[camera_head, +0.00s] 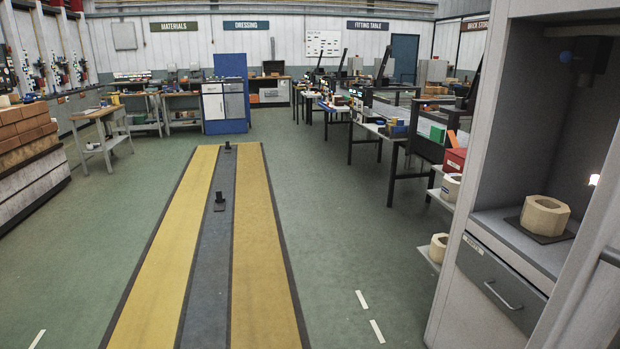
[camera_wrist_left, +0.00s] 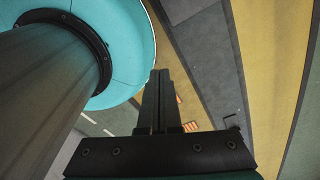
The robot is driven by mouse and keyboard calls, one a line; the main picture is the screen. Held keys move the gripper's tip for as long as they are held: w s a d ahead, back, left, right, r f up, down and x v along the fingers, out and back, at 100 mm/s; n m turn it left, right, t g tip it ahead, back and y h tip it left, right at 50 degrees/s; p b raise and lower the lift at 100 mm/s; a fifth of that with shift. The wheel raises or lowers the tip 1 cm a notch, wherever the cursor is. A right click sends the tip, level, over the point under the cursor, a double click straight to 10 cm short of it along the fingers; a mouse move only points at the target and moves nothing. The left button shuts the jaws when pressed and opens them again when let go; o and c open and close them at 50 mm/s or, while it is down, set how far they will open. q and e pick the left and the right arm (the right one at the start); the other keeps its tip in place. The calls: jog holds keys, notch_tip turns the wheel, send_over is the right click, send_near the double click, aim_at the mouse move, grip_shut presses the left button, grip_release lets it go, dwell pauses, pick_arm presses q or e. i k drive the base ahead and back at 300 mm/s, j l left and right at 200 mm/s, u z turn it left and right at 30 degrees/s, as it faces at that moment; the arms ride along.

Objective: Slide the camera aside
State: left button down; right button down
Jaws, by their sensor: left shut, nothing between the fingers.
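Inside the grey cabinet at the right of the head view, a dark fitting with a blue round end (camera_head: 566,57) hangs near the top. It may be the camera, but I cannot tell for sure. Below it, a cream eight-sided block (camera_head: 544,215) with a round hole stands on a dark square plate (camera_head: 527,230). My left gripper (camera_wrist_left: 159,75) shows only in the left wrist view. Its two dark fingers are together and hold nothing, above the floor beside my turquoise base and far from the fitting. My right gripper is in neither view.
The cabinet has a drawer (camera_head: 500,285) with a handle, and a lit lamp (camera_head: 593,180). Side shelves hold cream rings (camera_head: 451,187) and a red box (camera_head: 455,160). Benches line the right; bricks (camera_head: 25,128) are stacked at left. The yellow-striped floor lane (camera_head: 260,270) has small dark posts.

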aim_at(590, 57)
jog(key=z, duration=0.4)
jog(key=l+z, duration=0.1)
jog(key=z, duration=0.7)
jog(key=l+z, duration=0.1)
jog(key=z, duration=0.3)
jog(key=i+j, duration=0.1)
jog(key=j, duration=0.2)
jog(key=i+j, duration=0.1)
jog(key=j, duration=0.2)
jog(key=i+j, duration=0.4)
jog(key=i, duration=0.2)
jog(key=k+j+z, duration=0.2)
jog(key=j, duration=0.2)
jog(key=i+j+z, duration=0.35)
jog(key=i, duration=0.25)
jog(key=i+j+z, duration=0.35)
jog(key=i+j, duration=0.25)
jog(key=j, duration=0.05)
